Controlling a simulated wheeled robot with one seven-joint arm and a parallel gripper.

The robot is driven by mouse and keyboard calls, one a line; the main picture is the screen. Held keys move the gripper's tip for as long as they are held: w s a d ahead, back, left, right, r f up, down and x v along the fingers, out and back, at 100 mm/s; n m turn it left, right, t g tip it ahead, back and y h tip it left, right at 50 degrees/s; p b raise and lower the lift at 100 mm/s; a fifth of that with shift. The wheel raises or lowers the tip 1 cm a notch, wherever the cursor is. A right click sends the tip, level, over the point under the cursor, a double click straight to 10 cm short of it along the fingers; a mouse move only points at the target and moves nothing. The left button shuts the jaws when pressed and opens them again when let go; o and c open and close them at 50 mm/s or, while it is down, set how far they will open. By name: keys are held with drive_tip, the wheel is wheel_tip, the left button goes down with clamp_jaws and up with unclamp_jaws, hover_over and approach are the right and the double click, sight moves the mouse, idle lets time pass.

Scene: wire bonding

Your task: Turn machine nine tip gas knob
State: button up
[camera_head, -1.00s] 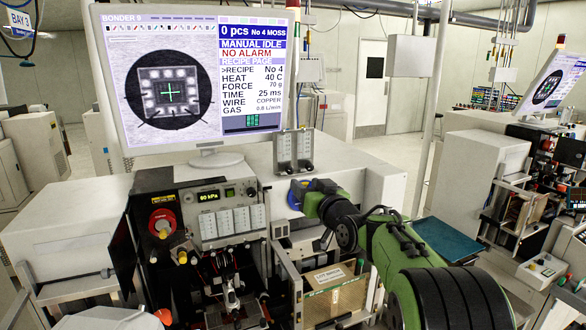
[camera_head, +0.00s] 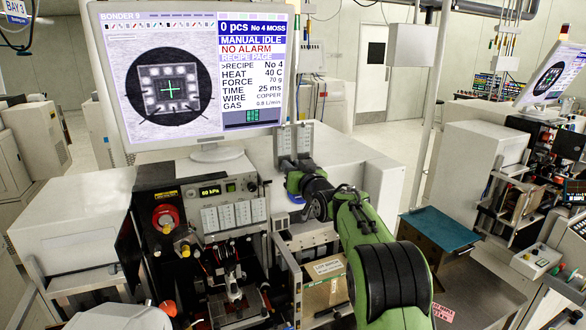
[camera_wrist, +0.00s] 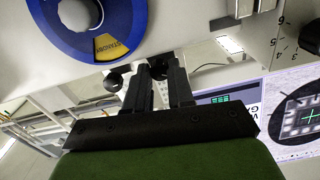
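My gripper (camera_wrist: 165,62) shows in the wrist view with two dark fingers, a narrow gap between them. Their tips are at the lower edge of a pale machine face. A small dark part shows at the tips; I cannot tell whether they touch or hold it. A small round black knob (camera_wrist: 113,82) is just left of the fingers. A blue dial (camera_wrist: 112,40) with a yellow STANDBY sector is at upper left. In the head view the arm's end (camera_head: 292,184) is beside the machine nine panel (camera_head: 215,195). No label naming the tip gas knob is readable.
The BONDER 9 monitor (camera_head: 205,75) stands above the panel and shows NO ALARM and a small GAS value. A numbered scale (camera_wrist: 290,35) is at right in the wrist view. A red knob (camera_head: 165,218) is on the panel's left. A teal-topped surface (camera_head: 440,230) is at right.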

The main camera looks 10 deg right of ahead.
clamp_jaws()
drive_tip(key=n+b, duration=0.4)
drive_tip(key=shift+n, duration=0.4)
drive_tip(key=o, duration=0.7)
unclamp_jaws()
drive_tip(key=shift+o, duration=0.2)
drive_tip(key=s+d+b, duration=0.3)
drive_tip(key=s+b, duration=0.1)
drive_tip(key=s, duration=1.1)
drive_tip(key=shift+s+b, duration=0.25)
drive_tip(key=shift+b, duration=0.1)
